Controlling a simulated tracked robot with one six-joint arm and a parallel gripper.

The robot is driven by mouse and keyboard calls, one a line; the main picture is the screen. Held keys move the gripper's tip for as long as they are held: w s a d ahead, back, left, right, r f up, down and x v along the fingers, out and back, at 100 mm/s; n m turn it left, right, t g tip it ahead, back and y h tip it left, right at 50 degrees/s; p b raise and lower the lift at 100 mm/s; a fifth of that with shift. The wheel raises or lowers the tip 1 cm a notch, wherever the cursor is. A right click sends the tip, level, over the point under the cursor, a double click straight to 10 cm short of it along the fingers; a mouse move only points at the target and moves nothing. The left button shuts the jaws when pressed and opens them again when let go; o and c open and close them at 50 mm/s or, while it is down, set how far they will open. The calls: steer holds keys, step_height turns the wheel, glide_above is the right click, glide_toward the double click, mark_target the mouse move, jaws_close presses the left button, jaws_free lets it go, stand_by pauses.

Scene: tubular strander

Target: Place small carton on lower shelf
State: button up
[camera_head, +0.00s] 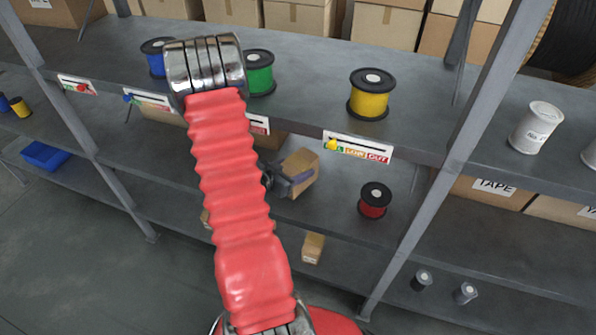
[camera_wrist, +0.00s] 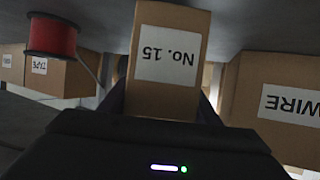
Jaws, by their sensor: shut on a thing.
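My gripper (camera_head: 287,184) is at the shelving behind my red arm, below the upper shelf's front edge. It is shut on a small brown carton (camera_head: 304,166). In the wrist view, which looks upside down, the carton (camera_wrist: 168,105) stands between the dark fingers with its "No. 15" label facing the camera. The lower shelf (camera_head: 338,205) runs beneath the upper one. The carton looks above this shelf in the head view; whether it touches is unclear. My arm hides part of the shelf on the left.
A red spool (camera_head: 375,201) stands on the lower shelf, right of the carton; it also shows in the wrist view (camera_wrist: 52,36). A "WIRE" carton (camera_wrist: 270,82) is close by. A grey upright (camera_head: 430,205) is further right. Yellow (camera_head: 371,94) and green (camera_head: 261,74) spools stand above.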

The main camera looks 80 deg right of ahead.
steer(key=shift+f, duration=1.05)
steer(key=o, duration=1.4)
steer(key=shift+f, duration=0.15)
steer(key=shift+o, duration=0.2)
steer(key=shift+w+a+r, duration=0.35)
steer(key=shift+a, duration=0.1)
steer(key=v, duration=1.1)
steer(key=shift+s+f, duration=0.1)
steer(key=shift+f, duration=0.05)
